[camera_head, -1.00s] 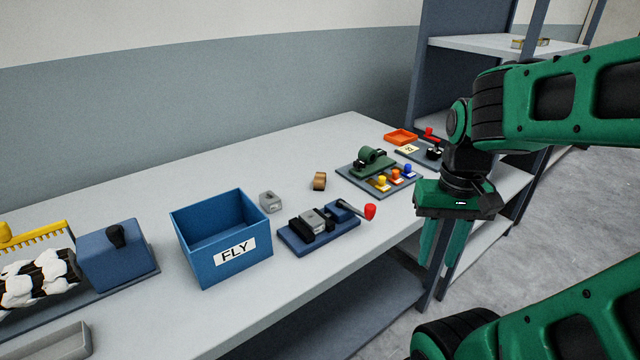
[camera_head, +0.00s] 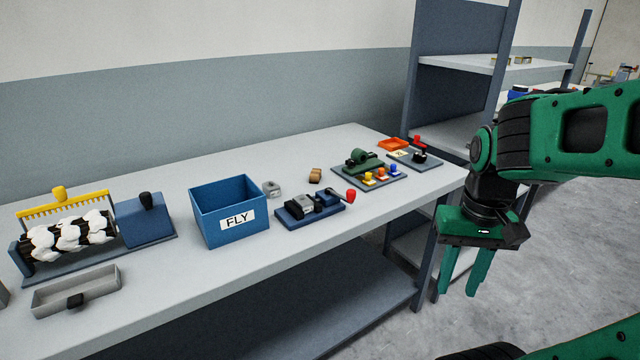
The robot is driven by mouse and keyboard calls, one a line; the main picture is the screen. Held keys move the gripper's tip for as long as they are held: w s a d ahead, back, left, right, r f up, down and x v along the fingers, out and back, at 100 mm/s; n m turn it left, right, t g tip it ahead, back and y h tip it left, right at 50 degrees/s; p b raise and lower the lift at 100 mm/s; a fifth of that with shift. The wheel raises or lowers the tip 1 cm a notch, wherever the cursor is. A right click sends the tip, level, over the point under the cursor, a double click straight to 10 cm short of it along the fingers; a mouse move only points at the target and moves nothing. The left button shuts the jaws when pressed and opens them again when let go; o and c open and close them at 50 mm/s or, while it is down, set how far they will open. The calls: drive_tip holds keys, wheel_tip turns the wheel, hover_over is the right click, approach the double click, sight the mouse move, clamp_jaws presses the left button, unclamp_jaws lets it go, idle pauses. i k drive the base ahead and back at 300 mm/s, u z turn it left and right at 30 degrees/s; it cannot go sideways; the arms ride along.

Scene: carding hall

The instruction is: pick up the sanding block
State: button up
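A small tan-brown block (camera_head: 315,175), which looks like the sanding block, lies on the grey bench top (camera_head: 352,143) in the head view. It sits between the blue FLY bin and the green machine, with clear bench around it. My gripper (camera_head: 458,290) points down in front of the bench's right end, over the floor side. Its two green fingers are apart with nothing between them. It is well to the right of the block and not touching it.
The blue FLY bin (camera_head: 245,234), a grey cube (camera_head: 271,188) and a vise-like device (camera_head: 309,207) with a red knob are nearby. A green machine (camera_head: 362,162) stands right of the block. A carding roller unit (camera_head: 68,238) and grey tray (camera_head: 78,291) are left. A shelf rack (camera_head: 460,62) stands behind.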

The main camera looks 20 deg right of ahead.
sight(315, 177)
drive_tip(key=z, duration=0.35)
drive_tip(key=i, duration=1.15)
drive_tip(key=u, duration=0.15)
